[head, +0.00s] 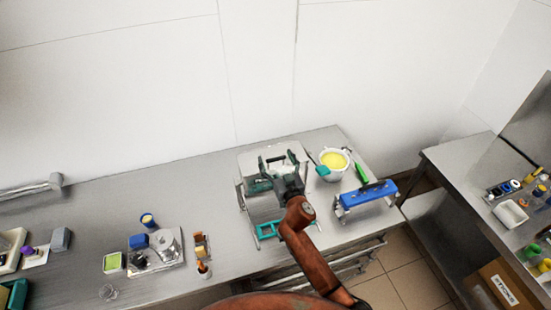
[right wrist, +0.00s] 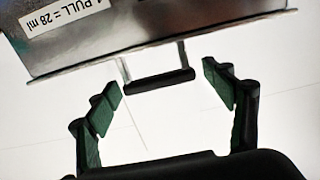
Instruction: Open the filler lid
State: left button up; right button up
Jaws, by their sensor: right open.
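The filler is a grey metal box (right wrist: 110,32) with a "1 PULL = 28 ml" label in the right wrist view. A black bar handle (right wrist: 160,83) stands out from its edge on two thin posts. In the head view its pale top (head: 262,158) shows behind my right gripper (head: 278,166). In the right wrist view my right gripper (right wrist: 163,92) is open, with one green-padded finger on each side of the handle and visible gaps to both. My arm and gripper hide part of the filler in the head view. My left gripper is not in view.
A white pot of yellow liquid (head: 335,161) and a blue box-like fixture (head: 368,195) stand right of the filler. A teal frame (head: 268,230) lies in front. A metal tray (head: 168,262) with small items is at the left. The steel counter (head: 100,212) is partly clear.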

jog(key=shift+c, duration=0.5)
jog(key=c, duration=1.6)
jog(key=shift+r, duration=0.1)
